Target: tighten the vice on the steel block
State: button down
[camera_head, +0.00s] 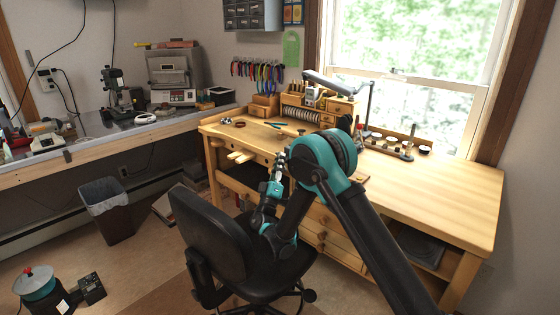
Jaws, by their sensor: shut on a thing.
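My gripper (281,160) is small in view at the front edge of the wooden workbench (440,195), just left of my teal elbow joint. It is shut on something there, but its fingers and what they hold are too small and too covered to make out. I cannot pick out the vice or the steel block. They may be hidden behind my gripper and forearm, so I cannot tell how the jaws sit on the block.
A black office chair (210,235) stands close before the bench, behind and beside my arm. Wooden pieces (240,157) stick out from the bench front. Pliers (280,126) and a lamp (340,85) are on the bench. The benchtop's right side is clear. A bin (105,208) stands left.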

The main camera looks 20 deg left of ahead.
jog(key=shift+d, duration=0.1)
jog(key=c, duration=1.8)
grip_release()
jog(key=shift+r, duration=0.1)
notch_tip(320, 180, up, 10)
jog(key=shift+f, duration=0.1)
jog(key=shift+o, duration=0.4)
